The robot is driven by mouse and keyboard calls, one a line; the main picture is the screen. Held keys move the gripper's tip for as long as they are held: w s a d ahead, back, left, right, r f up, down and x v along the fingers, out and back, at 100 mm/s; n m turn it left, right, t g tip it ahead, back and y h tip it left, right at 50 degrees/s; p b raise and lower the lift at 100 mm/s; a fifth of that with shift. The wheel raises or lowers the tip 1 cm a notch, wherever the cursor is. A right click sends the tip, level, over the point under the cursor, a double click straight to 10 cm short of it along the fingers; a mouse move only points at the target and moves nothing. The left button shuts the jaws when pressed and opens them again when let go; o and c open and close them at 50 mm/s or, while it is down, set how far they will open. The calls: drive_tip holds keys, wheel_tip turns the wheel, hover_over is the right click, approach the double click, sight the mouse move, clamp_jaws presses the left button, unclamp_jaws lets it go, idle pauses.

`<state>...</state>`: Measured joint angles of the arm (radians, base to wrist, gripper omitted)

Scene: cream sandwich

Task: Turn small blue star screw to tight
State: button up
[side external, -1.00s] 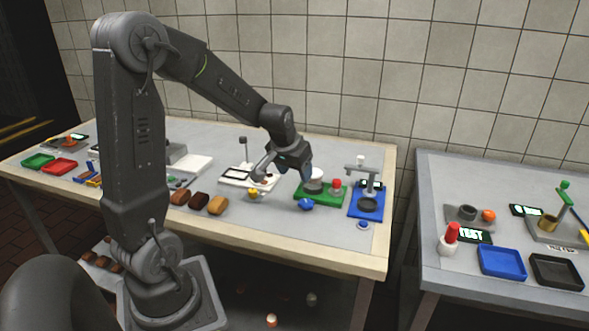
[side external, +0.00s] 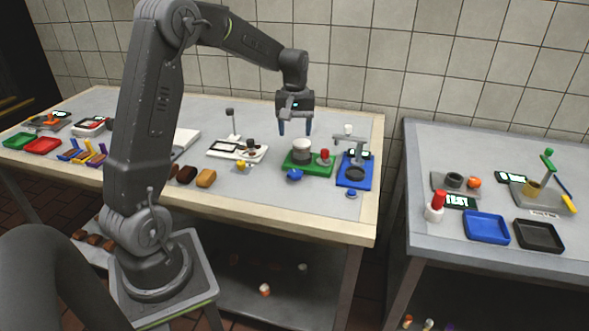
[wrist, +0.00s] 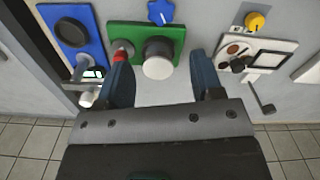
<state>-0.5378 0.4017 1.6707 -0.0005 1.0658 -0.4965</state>
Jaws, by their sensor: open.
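A blue star-shaped knob (side external: 295,175) sits at the front edge of the green base; it also shows at the top of the wrist view (wrist: 160,12). My gripper (side external: 295,131) points down, open and empty, above the green base. In the wrist view its blue fingers (wrist: 158,62) appear on either side of the dark cylinder with the white top. The gripper is apart from both blue pieces.
The green base (side external: 318,170) carries the white-topped cylinder (side external: 302,146) and a red knob (side external: 323,155). The blue base (side external: 343,182) with a grey stand is to its right. A white device (side external: 222,150) and yellow knob (side external: 241,165) are left. Bare table lies in front.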

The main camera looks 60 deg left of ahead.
sight(294, 173)
wheel_tip(294, 173, down, 14)
drive_tip(key=shift+r, duration=0.2)
drive_tip(key=shift+c, duration=0.2)
drive_tip(key=c, duration=0.6)
drive_tip(key=shift+m, duration=0.3)
drive_tip(key=shift+s+m, duration=0.1)
drive_tip(key=shift+m, duration=2.4)
drive_tip(key=shift+a, duration=0.1)
drive_tip(key=o, duration=0.6)
